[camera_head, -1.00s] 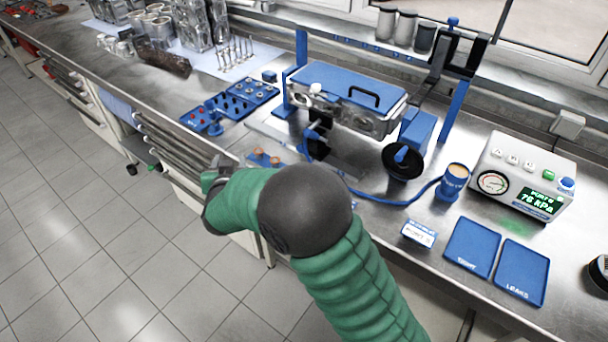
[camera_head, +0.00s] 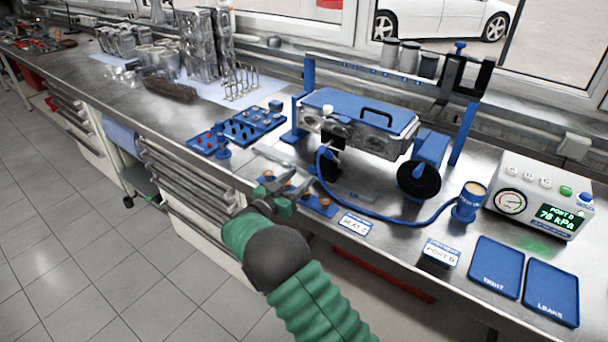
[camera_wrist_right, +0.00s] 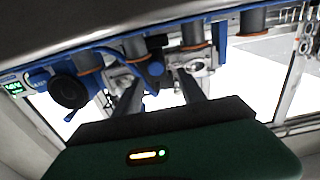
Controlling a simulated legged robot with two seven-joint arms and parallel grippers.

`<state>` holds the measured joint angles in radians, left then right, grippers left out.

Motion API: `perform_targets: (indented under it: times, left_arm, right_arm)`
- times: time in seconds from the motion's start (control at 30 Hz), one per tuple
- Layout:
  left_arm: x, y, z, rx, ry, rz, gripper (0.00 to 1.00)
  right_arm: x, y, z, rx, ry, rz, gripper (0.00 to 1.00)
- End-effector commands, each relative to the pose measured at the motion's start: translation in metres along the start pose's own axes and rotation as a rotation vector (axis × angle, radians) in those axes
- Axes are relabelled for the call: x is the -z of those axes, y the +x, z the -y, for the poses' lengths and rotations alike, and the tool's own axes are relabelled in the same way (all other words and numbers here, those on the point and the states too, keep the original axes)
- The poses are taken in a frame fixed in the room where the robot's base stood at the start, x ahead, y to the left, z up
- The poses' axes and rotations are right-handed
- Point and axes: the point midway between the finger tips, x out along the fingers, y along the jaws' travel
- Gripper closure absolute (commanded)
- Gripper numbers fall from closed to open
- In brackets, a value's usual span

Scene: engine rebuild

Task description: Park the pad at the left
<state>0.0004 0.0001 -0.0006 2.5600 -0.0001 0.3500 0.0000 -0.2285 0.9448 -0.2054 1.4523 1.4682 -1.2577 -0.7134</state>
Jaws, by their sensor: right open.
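A black pad-like block (camera_head: 333,162) stands at the front of the blue-topped engine part (camera_head: 360,110), with a blue hose (camera_head: 385,213) running from it to the right. I take this block for the pad. My right gripper (camera_head: 288,192) is open, with nothing clearly between its fingers, at the bench's front edge, in front and left of the block. My left gripper is not in view.
A blue strip with copper-ringed pieces (camera_head: 323,202) lies by my gripper. A blue tray of small parts (camera_head: 240,129) stands behind left. A hose cup (camera_head: 467,207), gauge box (camera_head: 540,196) and two blue trays (camera_head: 497,266) (camera_head: 551,291) stand right. Small label cards lie along the front edge.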

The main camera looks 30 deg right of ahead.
Motion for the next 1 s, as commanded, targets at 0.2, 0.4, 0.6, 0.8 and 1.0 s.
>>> perform_targets:
  times: [0.2,0.4,0.6,0.8,1.0]
  left_arm:
    - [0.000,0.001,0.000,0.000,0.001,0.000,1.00]
    - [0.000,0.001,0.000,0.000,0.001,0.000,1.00]
    - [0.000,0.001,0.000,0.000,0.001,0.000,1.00]
    - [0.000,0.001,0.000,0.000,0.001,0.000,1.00]
    - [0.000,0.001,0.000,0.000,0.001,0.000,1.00]
  right_arm:
    - [-0.001,0.031,-0.002,-0.002,0.000,0.003,0.53]
    - [0.000,0.030,-0.001,0.000,-0.001,0.000,0.53]
    - [0.001,0.028,0.000,0.000,-0.001,-0.001,0.70]
    - [0.000,0.030,0.000,0.001,0.000,0.001,0.96]
    - [0.000,0.031,0.000,0.000,0.000,0.001,1.00]
